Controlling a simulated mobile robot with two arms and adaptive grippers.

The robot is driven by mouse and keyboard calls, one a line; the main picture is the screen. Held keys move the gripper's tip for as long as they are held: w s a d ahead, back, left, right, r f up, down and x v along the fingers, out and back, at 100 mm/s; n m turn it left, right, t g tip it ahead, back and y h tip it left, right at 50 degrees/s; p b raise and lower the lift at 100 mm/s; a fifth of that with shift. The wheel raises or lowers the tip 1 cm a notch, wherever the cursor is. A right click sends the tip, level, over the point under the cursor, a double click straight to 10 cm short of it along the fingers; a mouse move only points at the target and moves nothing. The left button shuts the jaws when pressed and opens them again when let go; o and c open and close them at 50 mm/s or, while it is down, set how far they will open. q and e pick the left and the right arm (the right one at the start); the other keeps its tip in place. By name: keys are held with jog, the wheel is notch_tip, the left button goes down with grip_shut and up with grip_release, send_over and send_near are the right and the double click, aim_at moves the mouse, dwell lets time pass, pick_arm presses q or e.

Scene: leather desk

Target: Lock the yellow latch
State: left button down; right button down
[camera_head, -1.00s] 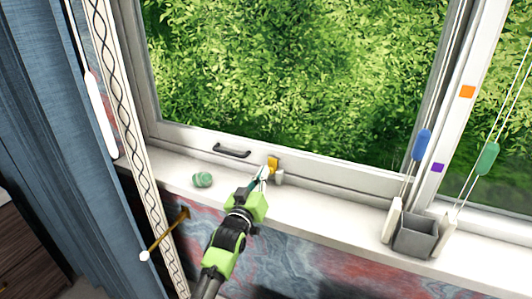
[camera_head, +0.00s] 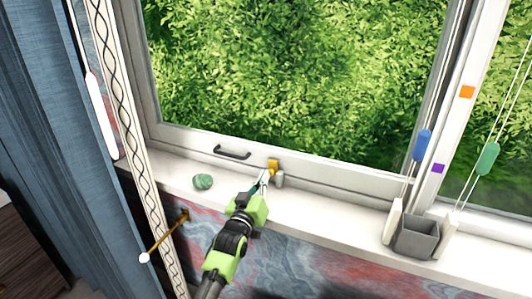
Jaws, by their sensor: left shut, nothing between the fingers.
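The small yellow latch (camera_head: 273,166) sits on the bottom rail of the window frame, with a grey metal base piece (camera_head: 279,179) just below it. My left gripper (camera_head: 264,178) reaches up from below, its fingers shut with nothing between them. The fingertips are right at the lower left of the latch; I cannot tell whether they touch it. The fingers partly cover the latch's lower left side. My right gripper is not in view.
A dark handle (camera_head: 231,152) is on the window rail to the left. A green stone-like object (camera_head: 202,181) lies on the sill (camera_head: 320,215). A grey square cup (camera_head: 417,236) stands at the right. A brass rod (camera_head: 166,236) sticks out below the sill at the left.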

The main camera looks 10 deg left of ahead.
pick_arm(q)
jog(key=shift+s+f, duration=0.1)
jog(key=shift+f, duration=0.05)
jog(key=shift+s+f, duration=0.1)
jog(key=shift+s, duration=0.15)
jog(key=s+a, duration=0.1)
jog(key=s, duration=1)
jog(key=shift+s+f, duration=0.15)
jog(key=shift+f, duration=0.05)
